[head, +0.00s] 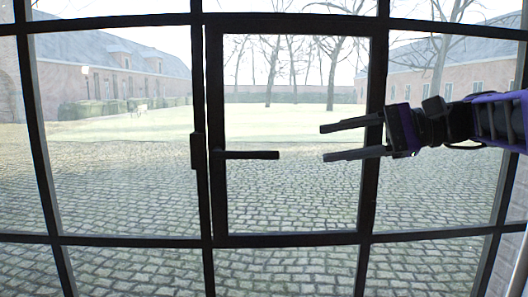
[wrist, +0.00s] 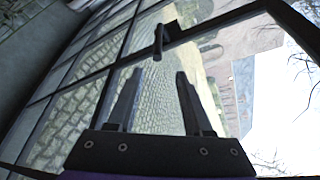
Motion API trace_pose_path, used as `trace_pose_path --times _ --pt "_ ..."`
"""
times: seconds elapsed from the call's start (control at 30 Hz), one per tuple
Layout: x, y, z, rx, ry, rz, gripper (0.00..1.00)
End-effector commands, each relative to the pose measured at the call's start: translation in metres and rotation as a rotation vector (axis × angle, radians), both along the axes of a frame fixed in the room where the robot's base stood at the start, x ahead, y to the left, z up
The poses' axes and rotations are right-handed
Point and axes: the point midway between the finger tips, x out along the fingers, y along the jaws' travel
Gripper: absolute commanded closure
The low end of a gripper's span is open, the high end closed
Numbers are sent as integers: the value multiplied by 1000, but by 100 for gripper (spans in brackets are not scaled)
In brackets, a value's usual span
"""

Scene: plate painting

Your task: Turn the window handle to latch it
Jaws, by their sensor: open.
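The dark window handle (head: 250,155) sticks out horizontally to the right from the left side of the framed window pane (head: 290,239). In the wrist view the handle (wrist: 158,42) shows beyond the fingertips, near the top middle. My gripper (head: 322,143) comes in from the right in the head view. Its two fingers are apart, one above the other, with nothing between them. The fingertips point left toward the handle's free end, with a clear gap in the picture. In the wrist view my gripper (wrist: 158,75) is also open and empty.
A dark latch piece (head: 196,151) sits on the frame bar left of the handle. Dark window bars (head: 110,239) run around the pane. Outside the glass are a cobbled yard, lawn, trees and brick buildings. The space between my fingers and the handle looks clear.

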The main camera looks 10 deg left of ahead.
Motion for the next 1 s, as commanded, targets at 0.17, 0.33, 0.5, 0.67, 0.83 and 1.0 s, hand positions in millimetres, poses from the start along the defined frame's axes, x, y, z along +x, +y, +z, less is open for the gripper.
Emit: trace_pose_path --times 0.17,0.33,0.5,0.67,0.83,1.0 --pt "-8 4 -3 11 8 39 49" --pt "-7 29 -8 11 7 41 49" --pt "-5 65 -16 11 8 41 49" --pt "-3 100 -23 11 7 41 49" --pt "-2 133 -31 10 8 39 49" --pt "0 157 -36 9 8 38 49"
